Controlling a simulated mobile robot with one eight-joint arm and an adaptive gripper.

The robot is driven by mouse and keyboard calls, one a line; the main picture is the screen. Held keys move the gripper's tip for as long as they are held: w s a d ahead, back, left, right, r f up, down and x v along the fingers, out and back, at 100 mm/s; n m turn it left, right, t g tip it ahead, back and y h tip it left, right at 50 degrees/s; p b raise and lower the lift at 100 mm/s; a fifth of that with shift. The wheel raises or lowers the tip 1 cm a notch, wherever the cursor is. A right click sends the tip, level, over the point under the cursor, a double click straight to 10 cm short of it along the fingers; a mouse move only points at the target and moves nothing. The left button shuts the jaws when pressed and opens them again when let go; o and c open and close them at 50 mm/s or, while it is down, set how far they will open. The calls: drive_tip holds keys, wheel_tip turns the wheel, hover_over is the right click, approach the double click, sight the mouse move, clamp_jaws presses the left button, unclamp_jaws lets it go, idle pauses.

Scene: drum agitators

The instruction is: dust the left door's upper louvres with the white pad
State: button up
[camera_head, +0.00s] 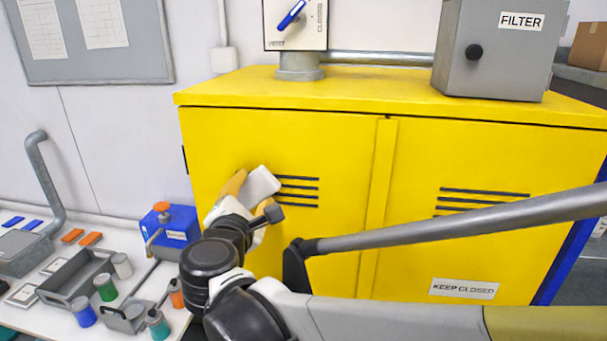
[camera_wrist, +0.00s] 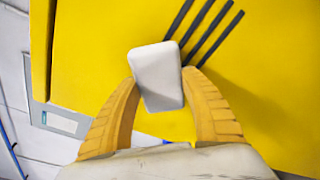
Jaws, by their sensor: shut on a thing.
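The white pad (camera_head: 262,183) is held between the yellow fingers of my gripper (camera_head: 252,196), at the left door (camera_head: 225,140) of the yellow cabinet. The pad covers the left end of the left door's upper louvres (camera_head: 300,186), dark horizontal slots. In the wrist view the pad (camera_wrist: 156,76) sits between both fingertips of my gripper (camera_wrist: 162,88), with the louvres (camera_wrist: 205,35) running up and right from beside it. I cannot tell whether the pad touches the door.
The right door has its own louvres (camera_head: 484,198) and a label (camera_head: 464,289). A grey filter box (camera_head: 500,50) stands on the cabinet top. A blue box (camera_head: 170,228), a grey tray (camera_head: 76,278) and several small bottles occupy the white bench at the left.

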sight(274, 193)
drive_tip(key=shift+w, duration=1.1)
drive_tip(key=shift+d, duration=0.1)
drive_tip(key=shift+s+d, duration=0.15)
drive_tip(key=shift+d, duration=1.85)
drive_tip(key=shift+w+a+r+b, duration=0.15)
drive_tip(key=shift+a+b, duration=0.2)
drive_tip(key=shift+a, duration=0.7)
drive_tip(key=shift+w+a+f+b, duration=0.1)
drive_tip(key=shift+a+b, duration=0.2)
drive_tip(key=shift+a, duration=0.7)
drive_tip(key=shift+s+a, duration=0.2)
drive_tip(key=shift+s, duration=2.7)
